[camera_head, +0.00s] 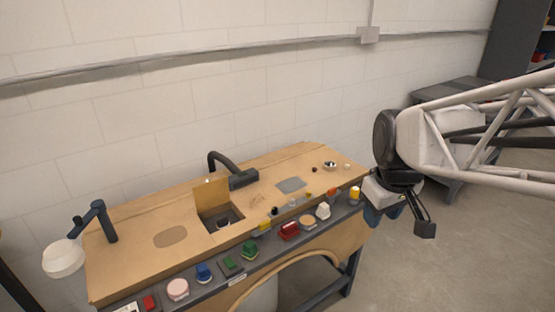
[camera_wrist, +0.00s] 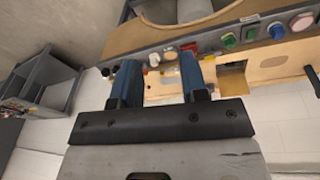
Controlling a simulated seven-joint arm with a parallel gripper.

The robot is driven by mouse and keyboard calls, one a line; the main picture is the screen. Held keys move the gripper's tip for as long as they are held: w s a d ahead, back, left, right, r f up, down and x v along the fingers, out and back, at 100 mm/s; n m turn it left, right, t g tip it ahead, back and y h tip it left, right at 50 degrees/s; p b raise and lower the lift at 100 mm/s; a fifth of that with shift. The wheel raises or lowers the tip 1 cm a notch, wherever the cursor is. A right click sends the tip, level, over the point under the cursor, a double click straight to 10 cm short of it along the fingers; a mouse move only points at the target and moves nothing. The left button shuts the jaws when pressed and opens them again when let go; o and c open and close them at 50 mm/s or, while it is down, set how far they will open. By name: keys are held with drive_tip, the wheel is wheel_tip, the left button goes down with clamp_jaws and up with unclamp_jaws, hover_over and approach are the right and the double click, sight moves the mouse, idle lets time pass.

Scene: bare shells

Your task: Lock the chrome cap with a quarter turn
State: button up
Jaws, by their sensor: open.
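A small round shiny piece with a dark middle (camera_head: 330,164), possibly the chrome cap, sits on the right part of the wooden bench top (camera_head: 290,165). Another round metallic piece (camera_head: 223,222) lies inside the open square recess; I cannot tell which is the cap. My gripper (camera_head: 384,214) is off the bench's right end, pointing down. In the wrist view its two blue fingers (camera_wrist: 158,72) are apart with nothing held between them. The cap is not clearly seen in the wrist view.
Buttons and switches line the bench's front strip, including a red one (camera_head: 289,230) and a green one (camera_head: 250,250). A raised lid (camera_head: 211,194), a dark curved spout (camera_head: 243,179) and a lamp-like arm (camera_head: 101,222) stand up from the top. A grey cabinet (camera_wrist: 45,85) stands apart.

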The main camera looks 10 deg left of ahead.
drive_tip(key=w+a+f+n, duration=0.3)
drive_tip(key=w+a+n, duration=0.3)
drive_tip(key=w+a, duration=0.45)
drive_tip(key=n+g, duration=0.2)
drive_tip(key=n, duration=1.2)
hover_over(222, 220)
drive_tip(key=f, duration=2.1)
drive_tip(key=shift+w+d+f, duration=0.1)
drive_tip(key=shift+d+f, duration=0.05)
drive_tip(key=shift+d, duration=0.25)
drive_tip(key=shift+a+f+n, duration=0.3)
drive_tip(key=shift+a, duration=0.05)
drive_tip(key=shift+f, duration=0.1)
drive_tip(key=shift+f, duration=3.85)
